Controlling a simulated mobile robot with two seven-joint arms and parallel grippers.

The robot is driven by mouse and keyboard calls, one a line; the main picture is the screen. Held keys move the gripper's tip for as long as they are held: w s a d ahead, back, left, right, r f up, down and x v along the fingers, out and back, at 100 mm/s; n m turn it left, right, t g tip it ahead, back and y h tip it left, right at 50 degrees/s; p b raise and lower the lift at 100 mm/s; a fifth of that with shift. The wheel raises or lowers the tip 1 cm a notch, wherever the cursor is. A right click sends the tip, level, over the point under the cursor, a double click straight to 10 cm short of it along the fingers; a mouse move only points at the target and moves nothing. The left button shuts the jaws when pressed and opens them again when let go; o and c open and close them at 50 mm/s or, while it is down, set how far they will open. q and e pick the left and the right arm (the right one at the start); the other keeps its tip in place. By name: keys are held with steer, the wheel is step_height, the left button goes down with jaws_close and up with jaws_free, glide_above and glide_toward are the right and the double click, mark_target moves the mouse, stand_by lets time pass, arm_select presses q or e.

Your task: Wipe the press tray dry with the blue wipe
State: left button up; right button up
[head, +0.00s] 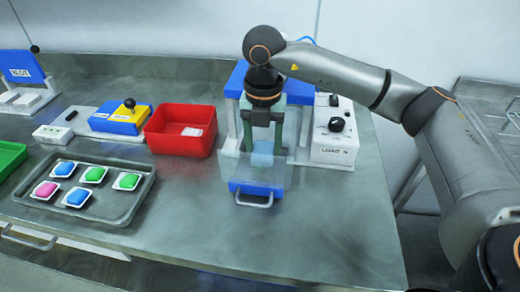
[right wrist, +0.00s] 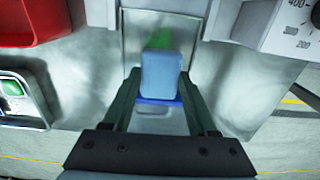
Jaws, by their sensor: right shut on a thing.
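My right gripper (head: 263,148) points down in front of the press (head: 237,80) and is shut on the light blue wipe (head: 262,158). The wipe also shows between the fingers in the right wrist view (right wrist: 162,75). The press tray (head: 240,188), with a blue front and a metal handle, sticks out at the front of the press below the wipe. The wrist view shows a green patch (right wrist: 158,38) just beyond the wipe; I cannot tell what it is. Whether the wipe touches the tray is unclear. My left gripper is out of view.
A red bin (head: 180,143) stands left of the press and a white control box (head: 334,132) right of it. A metal tray (head: 112,214) with several coloured pods lies at left. A blue-yellow device (head: 120,118) stands behind it. The bench front right is clear.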

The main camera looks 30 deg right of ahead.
steer(key=r, duration=0.1)
steer(key=w+d+r+p, duration=0.1)
steer(key=r, duration=0.1)
steer(key=r+p, duration=0.1)
steer(key=shift+w+d+r, duration=0.2)
steer(key=shift+w+d, duration=0.05)
steer(key=shift+w, duration=0.05)
steer(key=shift+w+d+r+p, duration=0.1)
steer(key=shift+w+r+p, duration=0.05)
steer(key=shift+r+p, duration=0.6)
step_height(320, 180, up, 2)
steer(key=shift+r+p, duration=0.1)
steer(key=shift+p, duration=0.95)
step_height(320, 180, up, 5)
steer(key=p, duration=0.4)
glide_above(266, 143)
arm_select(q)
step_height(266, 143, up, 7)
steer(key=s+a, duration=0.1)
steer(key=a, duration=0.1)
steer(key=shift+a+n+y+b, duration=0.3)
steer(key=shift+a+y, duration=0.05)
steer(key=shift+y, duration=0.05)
arm_select(e)
steer(key=shift+w+d+f, duration=0.1)
steer(key=shift+w+f, duration=0.1)
steer(key=shift+w, duration=0.1)
